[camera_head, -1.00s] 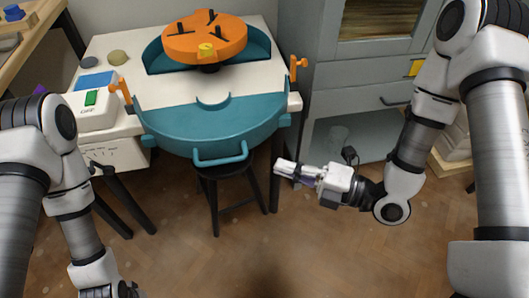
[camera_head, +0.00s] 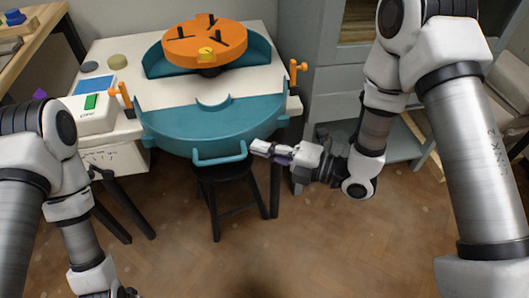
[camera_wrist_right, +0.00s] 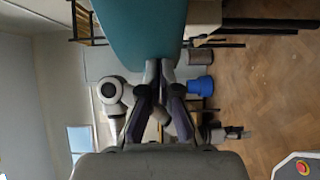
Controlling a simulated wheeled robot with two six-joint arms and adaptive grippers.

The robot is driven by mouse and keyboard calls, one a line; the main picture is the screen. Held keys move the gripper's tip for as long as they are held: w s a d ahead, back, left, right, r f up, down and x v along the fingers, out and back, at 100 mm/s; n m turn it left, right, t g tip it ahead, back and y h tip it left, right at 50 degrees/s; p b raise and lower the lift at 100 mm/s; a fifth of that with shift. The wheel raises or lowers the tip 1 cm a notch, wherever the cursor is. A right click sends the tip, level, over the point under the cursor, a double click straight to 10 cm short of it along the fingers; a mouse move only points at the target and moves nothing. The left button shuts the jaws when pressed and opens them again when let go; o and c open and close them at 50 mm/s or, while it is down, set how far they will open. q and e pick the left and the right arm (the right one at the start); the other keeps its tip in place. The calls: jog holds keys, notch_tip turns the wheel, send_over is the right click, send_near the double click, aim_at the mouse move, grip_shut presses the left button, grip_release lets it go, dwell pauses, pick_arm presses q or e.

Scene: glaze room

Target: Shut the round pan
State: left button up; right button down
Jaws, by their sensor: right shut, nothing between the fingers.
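The round pan is teal and in two halves. Its back half (camera_head: 259,47) stands behind the orange wheel head (camera_head: 204,42). Its front half (camera_head: 210,129) stands apart from it, toward me, with a gap of pale table between. A teal handle (camera_head: 220,161) is on its front. My right gripper (camera_head: 254,146) is shut and empty, its tips close to the handle's right end; I cannot tell if they touch. In the right wrist view the shut fingers (camera_wrist_right: 166,66) point at the teal pan (camera_wrist_right: 145,28).
Orange clamps stand left (camera_head: 121,95) and right (camera_head: 297,71) of the front half. A control box (camera_head: 96,114) with a green button is at the table's left. A black stool (camera_head: 226,195) stands below the handle. A grey cabinet (camera_head: 340,75) is at right. The floor in front is clear.

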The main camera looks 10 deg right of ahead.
aim_at(253, 117)
jog(key=w+b, duration=0.1)
jog(key=w, duration=1)
jog(key=shift+w, duration=0.3)
